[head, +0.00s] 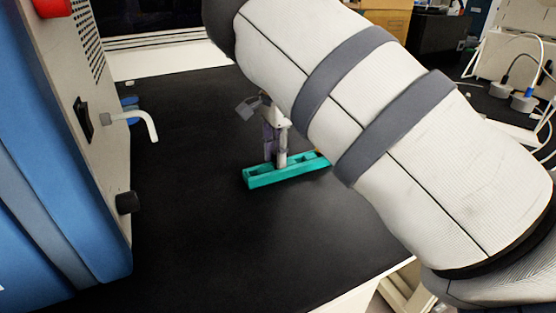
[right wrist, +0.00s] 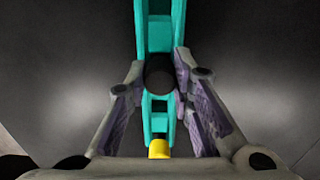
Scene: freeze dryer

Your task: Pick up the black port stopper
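The teal rack (head: 262,180) lies on the black bench top in the middle of the head view. It also runs up the middle of the right wrist view (right wrist: 160,35). The round black port stopper (right wrist: 159,73) is at the rack in the right wrist view, between my right fingertips. My right gripper (head: 275,148) points down over the rack. Its fingers (right wrist: 160,78) are closed in against both sides of the stopper, with no clear gap. In the head view I cannot make out the stopper, and my right arm hides part of the rack's right end. My left gripper is not in view.
A blue and grey freeze dryer (head: 55,150) stands at the left, with a white bent port tube (head: 140,119) and a black knob (head: 127,202). A yellow piece (right wrist: 159,148) shows near the rack's lower end. The bench (head: 200,240) around the rack is clear.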

